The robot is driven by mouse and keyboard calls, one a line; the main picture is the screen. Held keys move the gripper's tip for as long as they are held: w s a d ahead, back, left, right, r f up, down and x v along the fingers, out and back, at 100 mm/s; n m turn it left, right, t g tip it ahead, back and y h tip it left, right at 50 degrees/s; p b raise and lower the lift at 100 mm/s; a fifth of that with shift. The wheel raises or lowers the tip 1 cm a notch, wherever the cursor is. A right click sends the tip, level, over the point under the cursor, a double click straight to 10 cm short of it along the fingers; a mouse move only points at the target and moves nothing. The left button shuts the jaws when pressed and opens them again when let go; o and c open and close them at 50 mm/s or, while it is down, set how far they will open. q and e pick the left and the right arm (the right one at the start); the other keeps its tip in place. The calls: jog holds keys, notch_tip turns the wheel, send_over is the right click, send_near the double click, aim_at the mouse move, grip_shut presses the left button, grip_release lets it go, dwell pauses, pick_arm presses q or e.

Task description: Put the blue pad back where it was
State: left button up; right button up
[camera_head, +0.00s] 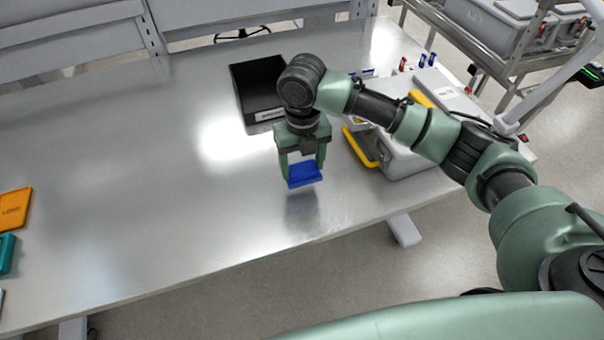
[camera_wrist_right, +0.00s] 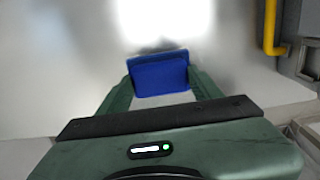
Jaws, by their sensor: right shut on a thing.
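The blue pad (camera_head: 305,174) is between the fingers of my right gripper (camera_head: 303,172), which is shut on it. The pad is held above the metal table (camera_head: 180,140), with a dark blurred reflection or shadow below it. In the right wrist view the blue pad (camera_wrist_right: 159,73) spans the space between the fingertips of my right gripper (camera_wrist_right: 160,88) and looks tilted. My left gripper is not in view.
A black tray (camera_head: 259,88) stands behind my right gripper. A grey case with a yellow handle (camera_head: 361,146) is to its right. An orange pad (camera_head: 14,208) and a teal item (camera_head: 6,254) lie at the far left. The table's middle left is clear.

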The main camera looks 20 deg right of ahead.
aim_at(302, 178)
jog(key=shift+f, duration=0.4)
notch_tip(302, 178, down, 4)
jog(key=shift+f+p, duration=0.1)
jog(key=shift+p, duration=0.35)
jog(key=shift+f, duration=0.15)
jog(key=shift+f, duration=0.15)
jog(key=o, duration=1.3)
